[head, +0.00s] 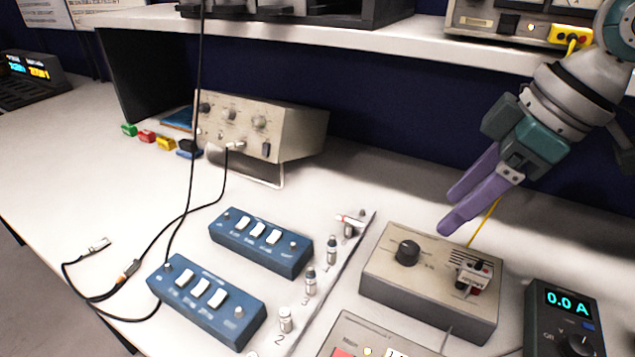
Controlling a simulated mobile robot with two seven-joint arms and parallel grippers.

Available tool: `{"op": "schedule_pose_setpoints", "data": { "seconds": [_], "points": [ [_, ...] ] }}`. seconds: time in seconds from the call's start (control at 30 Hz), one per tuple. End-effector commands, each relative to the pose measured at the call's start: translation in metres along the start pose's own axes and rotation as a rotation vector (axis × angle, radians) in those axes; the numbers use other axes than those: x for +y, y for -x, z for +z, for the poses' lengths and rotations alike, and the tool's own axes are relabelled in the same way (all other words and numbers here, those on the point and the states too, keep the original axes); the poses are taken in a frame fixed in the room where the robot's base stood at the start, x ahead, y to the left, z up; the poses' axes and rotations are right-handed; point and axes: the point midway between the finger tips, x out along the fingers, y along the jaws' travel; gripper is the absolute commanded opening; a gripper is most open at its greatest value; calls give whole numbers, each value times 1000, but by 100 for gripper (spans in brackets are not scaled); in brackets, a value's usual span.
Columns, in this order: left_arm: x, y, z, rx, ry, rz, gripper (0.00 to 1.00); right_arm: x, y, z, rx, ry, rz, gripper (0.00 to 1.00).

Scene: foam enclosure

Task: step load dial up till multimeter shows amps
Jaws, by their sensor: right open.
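The load box (375,283) is a beige box on the bench at lower right. Its black load dial (407,252) is on the top face, left side. The dark multimeter (562,315) stands to its right, and its display (568,303) reads 0.0 A. My right gripper (450,212) comes in from the upper right with purple fingers. It is open and empty, above and right of the dial, apart from it. The dial's pointer mark is too small to read. My left gripper is not in view.
Two blue switch boxes (262,243) (205,303) lie left of the load box, with a row of small terminals (310,283) between. A beige instrument (265,125) stands behind. A shelf (440,45) overhangs the back. Black cables (150,265) lie on the left.

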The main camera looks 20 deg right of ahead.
Motion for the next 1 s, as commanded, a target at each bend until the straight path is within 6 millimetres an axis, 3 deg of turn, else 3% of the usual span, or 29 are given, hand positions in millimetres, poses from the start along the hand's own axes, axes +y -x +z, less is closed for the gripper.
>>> {"op": "schedule_pose_setpoints", "data": {
  "seconds": [0.5, 0.9, 1.0],
  "points": [
    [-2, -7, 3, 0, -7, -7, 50, -2, -85, 0, -2, 2, -3, 66],
    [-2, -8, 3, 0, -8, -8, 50, -2, -94, -1, -1, 2, -2, 66],
    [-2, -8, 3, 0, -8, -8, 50, -2, -94, -1, -1, 2, -2, 55]
  ]
}}
